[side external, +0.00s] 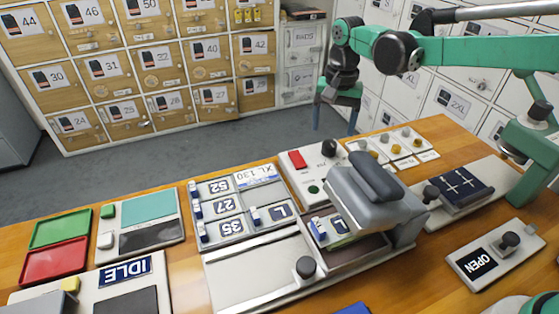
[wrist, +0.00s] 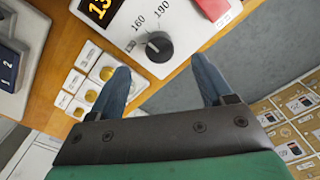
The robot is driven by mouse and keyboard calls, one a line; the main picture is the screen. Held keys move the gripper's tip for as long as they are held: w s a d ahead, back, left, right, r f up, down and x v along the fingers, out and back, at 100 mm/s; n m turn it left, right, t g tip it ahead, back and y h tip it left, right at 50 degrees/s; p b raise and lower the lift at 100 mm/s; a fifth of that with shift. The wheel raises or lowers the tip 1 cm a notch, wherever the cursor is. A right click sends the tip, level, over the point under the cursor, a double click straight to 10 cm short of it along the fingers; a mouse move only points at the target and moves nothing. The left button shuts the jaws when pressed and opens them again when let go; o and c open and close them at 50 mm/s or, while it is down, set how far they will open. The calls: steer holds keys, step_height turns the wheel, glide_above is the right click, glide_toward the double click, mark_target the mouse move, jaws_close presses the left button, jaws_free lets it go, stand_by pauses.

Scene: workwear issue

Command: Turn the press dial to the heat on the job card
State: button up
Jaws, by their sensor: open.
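The orange-lit display (wrist: 100,10) starts with 13; the rest is cut off. A card (side external: 255,175) reading XL 130 lies on the rack left of the press. My gripper (side external: 336,126) is open and empty, apart from the dial; in the wrist view its fingers (wrist: 160,64) point towards it.
The grey press head (side external: 370,195) stands just in front of the panel. An OPEN panel (side external: 495,255) is at the front right.

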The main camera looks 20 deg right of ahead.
mark_target(330, 143)
step_height(330, 143, down, 5)
stand_by(0.3)
jaws_close()
steer(key=shift+n, duration=0.4)
steer(key=n, duration=0.3)
steer(key=shift+n, duration=0.4)
steer(key=shift+a+n, duration=0.1)
steer(key=shift+n, duration=2.1)
